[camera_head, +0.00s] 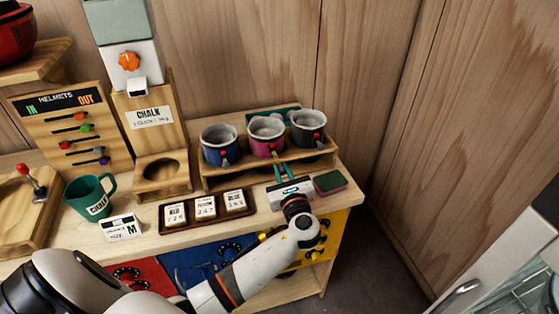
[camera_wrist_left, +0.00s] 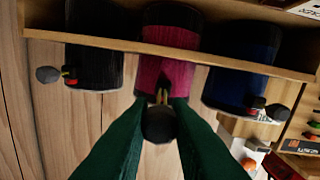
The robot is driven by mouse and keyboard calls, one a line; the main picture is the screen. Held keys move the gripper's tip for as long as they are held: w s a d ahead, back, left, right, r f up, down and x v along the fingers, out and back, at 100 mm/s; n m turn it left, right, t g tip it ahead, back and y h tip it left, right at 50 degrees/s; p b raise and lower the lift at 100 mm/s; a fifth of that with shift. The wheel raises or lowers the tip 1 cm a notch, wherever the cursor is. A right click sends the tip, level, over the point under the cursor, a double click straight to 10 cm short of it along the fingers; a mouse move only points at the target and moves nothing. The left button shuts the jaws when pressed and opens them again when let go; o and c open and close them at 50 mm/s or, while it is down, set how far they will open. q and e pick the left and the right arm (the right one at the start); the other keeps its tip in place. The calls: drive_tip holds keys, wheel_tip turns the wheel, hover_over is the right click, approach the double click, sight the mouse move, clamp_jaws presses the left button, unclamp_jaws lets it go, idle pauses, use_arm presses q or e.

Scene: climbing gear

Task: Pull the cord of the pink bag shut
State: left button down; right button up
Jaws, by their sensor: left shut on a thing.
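The pink bag (camera_head: 265,141) stands in the middle slot of a wooden rack, with its pale mouth open upward in the head view. In the left wrist view, which is turned upside down, the pink bag (camera_wrist_left: 167,62) hangs past the rack's edge. My left gripper (camera_head: 283,172) is in front of and below the pink bag. Its green fingers (camera_wrist_left: 158,122) are shut on the dark ball (camera_wrist_left: 158,125) at the end of the bag's cord. A short yellowish piece (camera_wrist_left: 162,97) shows between ball and bag. My right gripper is not in view.
A blue bag (camera_head: 220,146) and a black bag (camera_head: 309,129) stand either side in the rack (camera_head: 240,180). A green mug (camera_head: 90,197) stands left.

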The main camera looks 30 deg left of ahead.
use_arm(q)
drive_tip(key=c, duration=1.3)
unclamp_jaws()
drive_tip(key=shift+b+v, duration=1.6)
drive_tip(key=shift+v, duration=4.4)
